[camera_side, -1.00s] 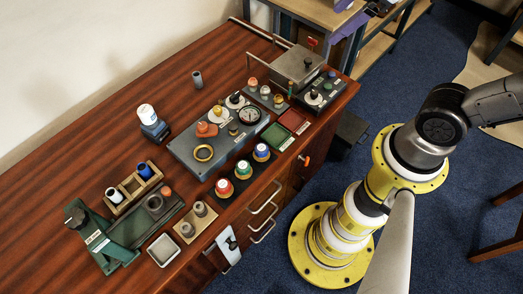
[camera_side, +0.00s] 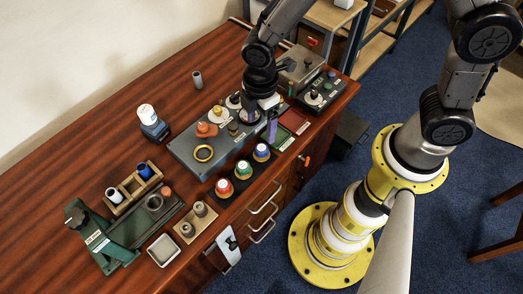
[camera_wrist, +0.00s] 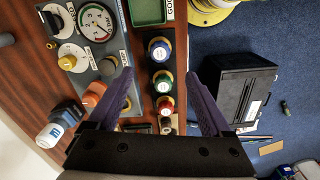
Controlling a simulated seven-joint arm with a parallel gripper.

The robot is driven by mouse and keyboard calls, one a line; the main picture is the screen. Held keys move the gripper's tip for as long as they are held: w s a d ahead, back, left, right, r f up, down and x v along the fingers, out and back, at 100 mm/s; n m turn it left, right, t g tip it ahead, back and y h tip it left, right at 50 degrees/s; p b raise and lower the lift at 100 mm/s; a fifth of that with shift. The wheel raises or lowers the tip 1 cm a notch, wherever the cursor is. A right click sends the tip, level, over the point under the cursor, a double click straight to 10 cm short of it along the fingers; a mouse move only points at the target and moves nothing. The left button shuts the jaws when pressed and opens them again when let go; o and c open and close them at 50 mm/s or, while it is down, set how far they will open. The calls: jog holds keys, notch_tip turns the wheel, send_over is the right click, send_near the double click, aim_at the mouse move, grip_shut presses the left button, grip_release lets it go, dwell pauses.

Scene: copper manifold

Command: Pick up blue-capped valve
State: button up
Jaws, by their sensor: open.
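The blue-capped valve (camera_side: 261,152) stands upright on a dark strip near the desk's front edge. It is the far one in a row with the green-capped valve (camera_side: 243,169) and the red-capped valve (camera_side: 224,186). My gripper (camera_side: 271,130) hangs above the desk, just behind and to the right of the blue-capped valve, apart from it. In the wrist view the blue-capped valve (camera_wrist: 160,49) is ahead, between the directions of my open purple fingers (camera_wrist: 160,72). The green (camera_wrist: 163,82) and red (camera_wrist: 165,104) caps show nearer. Nothing is held.
A grey manifold panel (camera_side: 190,150) with a gauge (camera_wrist: 97,21), knobs and a yellow ring (camera_side: 204,153) lies beside the valve row. A green tray (camera_wrist: 148,11) lies beyond the blue valve. A white-capped bottle (camera_side: 148,115) stands behind. The desk's left rear is clear.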

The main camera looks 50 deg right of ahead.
aim_at(261, 148)
notch_tip(261, 148, down, 11)
jog(key=shift+f, duration=0.1)
dwell(0.5)
jog(key=shift+c, duration=0.3)
grip_shut()
